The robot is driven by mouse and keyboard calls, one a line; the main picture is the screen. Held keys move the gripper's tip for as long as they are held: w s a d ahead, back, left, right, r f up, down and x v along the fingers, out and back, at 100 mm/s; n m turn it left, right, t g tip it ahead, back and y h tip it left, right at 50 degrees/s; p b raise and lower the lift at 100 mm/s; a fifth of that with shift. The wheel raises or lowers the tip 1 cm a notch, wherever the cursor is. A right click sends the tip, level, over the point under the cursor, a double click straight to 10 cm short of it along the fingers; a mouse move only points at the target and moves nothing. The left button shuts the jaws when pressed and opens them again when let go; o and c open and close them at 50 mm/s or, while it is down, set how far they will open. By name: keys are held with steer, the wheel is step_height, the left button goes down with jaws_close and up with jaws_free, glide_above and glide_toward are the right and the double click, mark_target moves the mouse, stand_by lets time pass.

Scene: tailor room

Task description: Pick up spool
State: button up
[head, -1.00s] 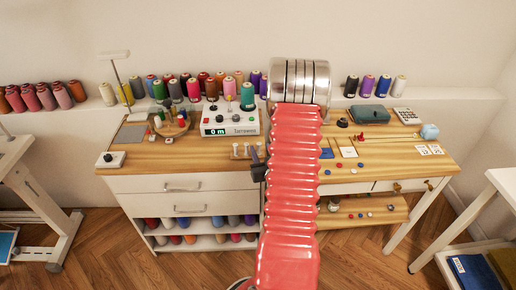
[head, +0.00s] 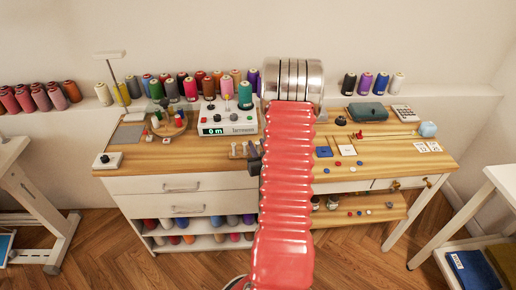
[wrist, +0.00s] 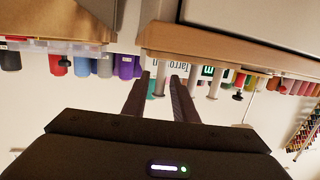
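Several spools of thread stand on the table and the ledge behind it; the frames do not single one out. A teal spool (head: 245,96) stands upright on the white winding machine (head: 222,130). A teal shape (wrist: 157,90) also shows between my fingers in the wrist view, beyond them. Small pale posts (head: 234,151) stand near the table's front edge; they hang inverted in the wrist view (wrist: 214,84). My gripper (wrist: 159,84) is open, with nothing visibly held between its fingers. In the head view my red arm hides most of it.
Thread cones (head: 366,84) line the back ledge. A round wooden stand (head: 167,127) with small spools is at the left of the table (head: 190,154). A teal case (head: 367,112), scattered notions and cards (head: 427,147) lie at the right. The front left tabletop is mostly clear.

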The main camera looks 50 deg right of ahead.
mark_target(257, 148)
jaws_close()
steer(key=shift+r, duration=0.1)
step_height(257, 148, up, 10)
stand_by(1.0)
stand_by(0.5)
